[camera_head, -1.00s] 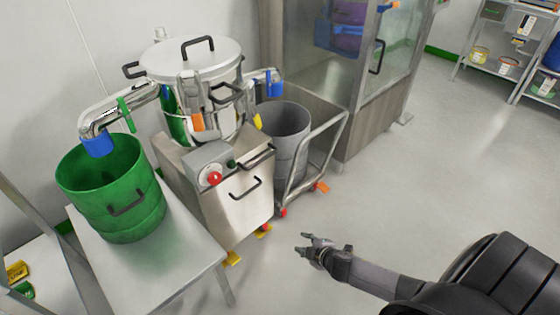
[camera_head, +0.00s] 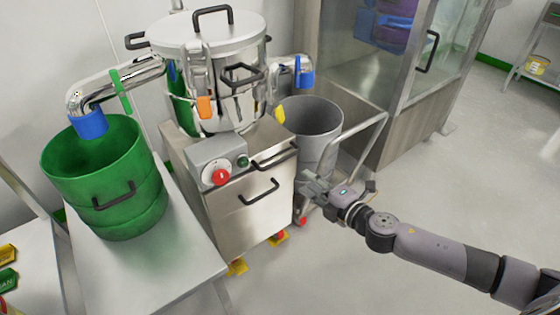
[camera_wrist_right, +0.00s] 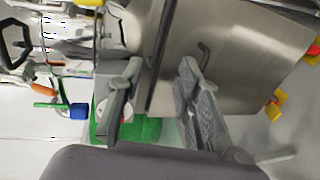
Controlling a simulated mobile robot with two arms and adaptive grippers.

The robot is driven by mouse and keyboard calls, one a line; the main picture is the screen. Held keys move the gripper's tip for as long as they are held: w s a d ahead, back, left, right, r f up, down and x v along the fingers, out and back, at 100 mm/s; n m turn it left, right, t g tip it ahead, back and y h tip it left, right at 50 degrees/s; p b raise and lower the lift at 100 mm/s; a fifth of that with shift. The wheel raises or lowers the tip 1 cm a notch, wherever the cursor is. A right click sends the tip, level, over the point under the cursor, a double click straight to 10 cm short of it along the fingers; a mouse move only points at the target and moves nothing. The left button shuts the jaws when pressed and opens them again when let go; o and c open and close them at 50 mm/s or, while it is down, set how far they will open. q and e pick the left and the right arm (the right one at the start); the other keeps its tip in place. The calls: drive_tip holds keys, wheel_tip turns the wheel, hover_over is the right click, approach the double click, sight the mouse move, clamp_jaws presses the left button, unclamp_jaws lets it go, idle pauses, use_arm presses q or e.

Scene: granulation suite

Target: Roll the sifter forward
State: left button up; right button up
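The sifter is a steel machine with a lidded drum (camera_head: 215,70) on top of a boxy steel cabinet (camera_head: 240,215). Its front has a red knob (camera_head: 221,177), an upper black bar handle (camera_head: 275,158) and a lower black handle (camera_head: 259,192). Yellow pedals (camera_head: 238,266) show at its wheels. My right gripper (camera_head: 309,187) is just right of the cabinet front, its fingers pointing toward the cabinet. In the right wrist view, the fingers (camera_wrist_right: 158,78) are apart with nothing held, and the cabinet (camera_wrist_right: 235,60) lies beyond them. My left gripper is not in view.
A green bucket (camera_head: 105,175) stands on a steel table (camera_head: 150,270) at left, under the sifter's blue-tipped outlet (camera_head: 88,124). A grey bin (camera_head: 315,130) sits on a wheeled cart (camera_head: 355,150) at right. A glass-doored cabinet (camera_head: 395,110) stands behind. The floor at front right is clear.

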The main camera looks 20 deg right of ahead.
sight(278, 162)
drive_tip(key=b+x, duration=0.1)
drive_tip(key=x, duration=1.3)
drive_tip(key=shift+w+a, duration=0.1)
drive_tip(key=shift+w, duration=0.3)
drive_tip(key=shift+c, duration=0.2)
clamp_jaws()
drive_tip(key=shift+f, duration=0.1)
